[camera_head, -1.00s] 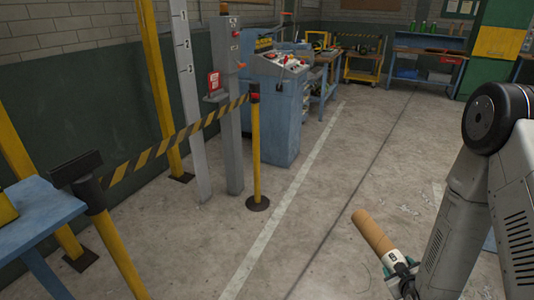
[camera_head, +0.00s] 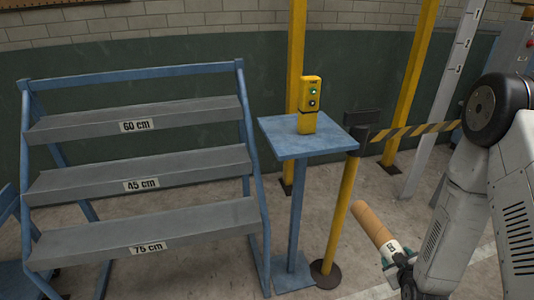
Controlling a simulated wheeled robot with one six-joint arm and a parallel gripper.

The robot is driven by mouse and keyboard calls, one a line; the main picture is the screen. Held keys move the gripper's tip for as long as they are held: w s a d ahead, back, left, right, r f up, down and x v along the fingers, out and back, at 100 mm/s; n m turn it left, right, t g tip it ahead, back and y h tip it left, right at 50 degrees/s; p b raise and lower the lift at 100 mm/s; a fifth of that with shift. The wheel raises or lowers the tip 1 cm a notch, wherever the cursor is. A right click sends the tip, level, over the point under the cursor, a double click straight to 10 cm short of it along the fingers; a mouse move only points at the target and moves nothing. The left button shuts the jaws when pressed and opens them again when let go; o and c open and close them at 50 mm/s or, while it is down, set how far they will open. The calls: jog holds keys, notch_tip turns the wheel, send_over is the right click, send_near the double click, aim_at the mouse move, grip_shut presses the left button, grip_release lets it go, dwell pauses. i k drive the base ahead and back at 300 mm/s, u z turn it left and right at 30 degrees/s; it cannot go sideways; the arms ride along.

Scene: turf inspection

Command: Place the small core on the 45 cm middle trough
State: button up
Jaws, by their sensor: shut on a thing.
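A tan cylindrical core (camera_head: 372,222) with a white marked band near its lower end is in my gripper (camera_head: 396,260) at the lower right. My gripper is shut on that lower end, and the core tilts up and to the left, clear of the rack. A blue-framed rack has three grey troughs on the left. The middle trough (camera_head: 90,182) is labelled 45 cm, the top trough (camera_head: 85,119) 60 cm and the bottom trough (camera_head: 100,237) 75 cm. All three look empty.
A blue stand (camera_head: 300,140) with a yellow button box (camera_head: 309,105) stands right of the rack. A yellow post (camera_head: 345,215) with striped barrier tape (camera_head: 420,128) stands between the stand and my gripper. Bare concrete floor shows beneath them.

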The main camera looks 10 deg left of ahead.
aim_at(142, 169)
jog(key=u, duration=1.5)
